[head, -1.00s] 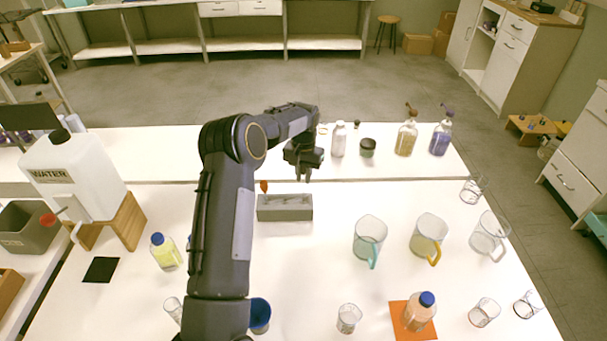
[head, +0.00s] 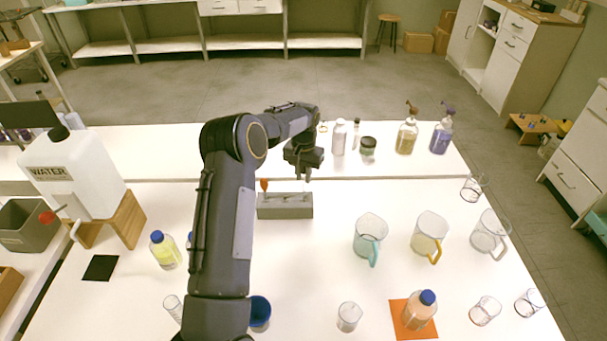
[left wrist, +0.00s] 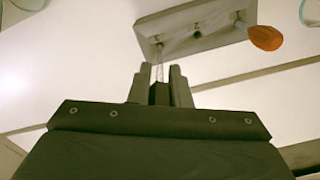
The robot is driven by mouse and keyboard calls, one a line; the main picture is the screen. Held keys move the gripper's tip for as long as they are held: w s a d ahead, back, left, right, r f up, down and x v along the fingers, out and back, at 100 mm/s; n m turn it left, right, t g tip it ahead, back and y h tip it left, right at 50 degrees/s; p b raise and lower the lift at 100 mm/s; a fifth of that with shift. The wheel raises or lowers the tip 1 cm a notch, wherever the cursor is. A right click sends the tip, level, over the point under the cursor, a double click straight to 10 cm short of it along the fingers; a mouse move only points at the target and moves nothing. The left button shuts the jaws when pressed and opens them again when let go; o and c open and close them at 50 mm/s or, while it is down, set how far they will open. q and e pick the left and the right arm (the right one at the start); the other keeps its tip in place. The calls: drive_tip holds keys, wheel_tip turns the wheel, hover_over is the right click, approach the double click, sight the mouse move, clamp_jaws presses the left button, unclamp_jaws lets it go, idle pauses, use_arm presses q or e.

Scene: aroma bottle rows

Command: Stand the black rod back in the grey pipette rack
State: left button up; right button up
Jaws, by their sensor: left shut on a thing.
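The grey pipette rack (head: 285,212) stands on the white table, just below my left gripper (head: 306,176) in the head view. It also shows in the left wrist view (left wrist: 205,32), with holes in its top. My left gripper (left wrist: 160,92) is shut on the black rod (left wrist: 160,95), whose dark end sits between the fingers. A thin clear stem runs from it towards a hole in the rack. I cannot tell whether the stem's tip is inside the hole. An orange-topped dropper (left wrist: 265,38) stands at one end of the rack. My right gripper is not in view.
A teal-handled beaker (head: 370,236) and a yellow-handled beaker (head: 429,234) stand right of the rack. Bottles and a dark-lidded jar (head: 368,146) stand behind. A water container (head: 75,170) is at the left. The table just right of the rack is clear.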

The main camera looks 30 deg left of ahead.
sight(304, 185)
use_arm(q)
drive_tip(key=shift+f, duration=0.2)
drive_tip(key=shift+f+b, duration=0.85)
drive_tip(key=shift+f, duration=0.3)
drive_tip(key=shift+f, duration=0.35)
drive_tip(key=shift+f+b, duration=0.8)
drive_tip(key=shift+f, duration=0.05)
drive_tip(key=o, duration=0.9)
drive_tip(key=shift+r, duration=0.15)
drive_tip(key=shift+r+p, duration=1.5)
drive_tip(key=shift+r, duration=0.85)
